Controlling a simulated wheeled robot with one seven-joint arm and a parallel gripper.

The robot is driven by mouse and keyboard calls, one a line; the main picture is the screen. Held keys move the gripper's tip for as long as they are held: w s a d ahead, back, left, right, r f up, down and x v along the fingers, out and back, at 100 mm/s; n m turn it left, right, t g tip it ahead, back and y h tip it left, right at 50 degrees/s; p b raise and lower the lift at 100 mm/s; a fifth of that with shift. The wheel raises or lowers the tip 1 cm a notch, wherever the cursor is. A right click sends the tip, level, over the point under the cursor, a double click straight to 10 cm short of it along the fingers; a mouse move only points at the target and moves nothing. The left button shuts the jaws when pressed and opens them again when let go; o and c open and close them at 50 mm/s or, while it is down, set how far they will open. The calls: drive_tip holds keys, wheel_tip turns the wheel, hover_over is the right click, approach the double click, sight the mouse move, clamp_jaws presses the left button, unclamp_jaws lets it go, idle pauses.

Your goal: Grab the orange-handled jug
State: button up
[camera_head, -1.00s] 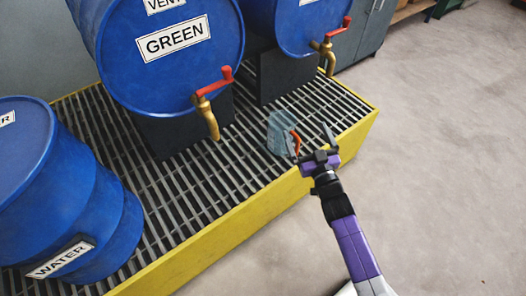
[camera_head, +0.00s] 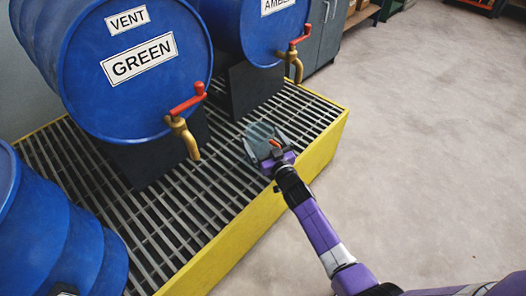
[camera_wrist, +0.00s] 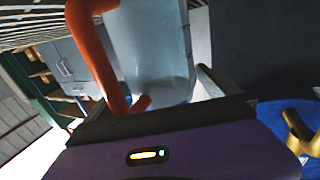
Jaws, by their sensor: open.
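The jug (camera_head: 259,138) is clear bluish with an orange handle (camera_wrist: 98,60). It stands on the grated platform near its front edge, below and to the right of the green barrel's tap. My gripper (camera_head: 270,152) is open at the handle side of the jug and partly covers it in the head view. In the wrist view the jug body (camera_wrist: 153,45) fills the upper middle, with its handle to the left, close in front of the palm. One grey finger shows to the right of the jug. The other finger is hard to make out, and I cannot tell whether anything touches.
The blue GREEN barrel (camera_head: 135,70) has a brass tap with a red lever (camera_head: 184,120) left of my gripper. A second blue barrel (camera_head: 250,30) with a tap stands behind. The yellow-edged grating (camera_head: 215,235) bounds the platform; open floor (camera_head: 430,150) lies to the right.

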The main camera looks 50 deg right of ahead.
drive_tip(key=shift+w+d, duration=0.15)
drive_tip(key=shift+w, duration=0.25)
drive_tip(key=c, duration=1.8)
drive_tip(key=shift+r, duration=0.2)
drive_tip(key=shift+c, duration=0.2)
